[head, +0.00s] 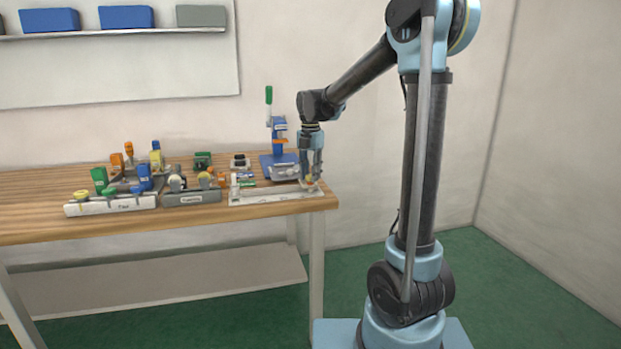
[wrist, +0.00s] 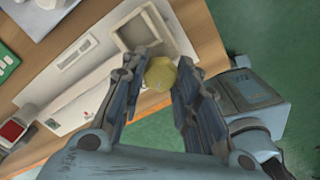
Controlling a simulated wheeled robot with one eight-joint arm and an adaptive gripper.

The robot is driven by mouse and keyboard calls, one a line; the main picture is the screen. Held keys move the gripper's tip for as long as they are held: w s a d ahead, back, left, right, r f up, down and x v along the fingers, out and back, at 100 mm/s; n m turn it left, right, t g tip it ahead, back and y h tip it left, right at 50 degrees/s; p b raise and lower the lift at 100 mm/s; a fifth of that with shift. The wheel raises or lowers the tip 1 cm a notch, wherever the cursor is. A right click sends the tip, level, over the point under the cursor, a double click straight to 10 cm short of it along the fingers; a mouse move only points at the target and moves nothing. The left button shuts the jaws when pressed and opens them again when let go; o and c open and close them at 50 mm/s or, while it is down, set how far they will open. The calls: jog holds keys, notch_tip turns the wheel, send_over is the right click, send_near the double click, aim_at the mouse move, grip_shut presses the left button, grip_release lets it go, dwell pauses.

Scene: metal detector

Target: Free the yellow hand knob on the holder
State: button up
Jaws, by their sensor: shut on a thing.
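The yellow hand knob (wrist: 160,74) sits between the fingertips of my gripper (wrist: 165,78) in the wrist view. My gripper is shut on it. The knob is at the right end of the white holder (wrist: 75,85), close to a square recess (wrist: 158,30). In the head view my gripper (head: 311,180) points down at the right end of the holder (head: 265,196), near the table's right edge. The knob's lower part and its fastening are hidden.
A blue press with a green handle (head: 279,130) stands just behind the holder. The wooden table (head: 160,222) ends close beside my gripper on the right; green floor lies beyond.

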aim_at(310, 175)
jog(key=o, duration=0.8)
jog(key=shift+w, duration=0.15)
jog(key=shift+r, duration=3.75)
jog(key=shift+s+d, duration=0.1)
jog(key=shift+s, duration=0.1)
